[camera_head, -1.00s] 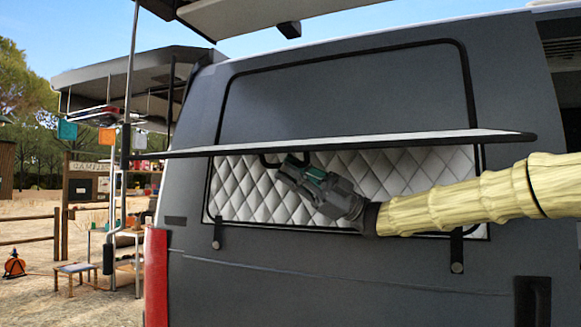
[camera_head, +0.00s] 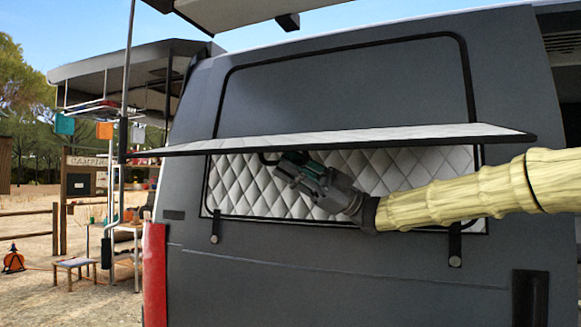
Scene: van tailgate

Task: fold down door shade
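The shade (camera_head: 340,139) is a long panel with a pale quilted face and black edging. It sticks out from the van's side nearly level, with its upper face showing as a thin band. Behind and below it is a quilted silver panel (camera_head: 235,190) in a black frame. My gripper (camera_head: 277,160) reaches in from the right, below the shade and in front of the quilted panel. Its fingertips are partly hidden at the shade's edge beside a dark bar. I cannot tell whether it touches or grips anything.
The grey van side (camera_head: 340,270) fills the middle and right. Two black straps (camera_head: 215,226) hang below the quilted panel. A raised hatch (camera_head: 225,12) overhangs at the top. At left are a stool (camera_head: 76,268), a wooden fence (camera_head: 35,213) and sandy ground.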

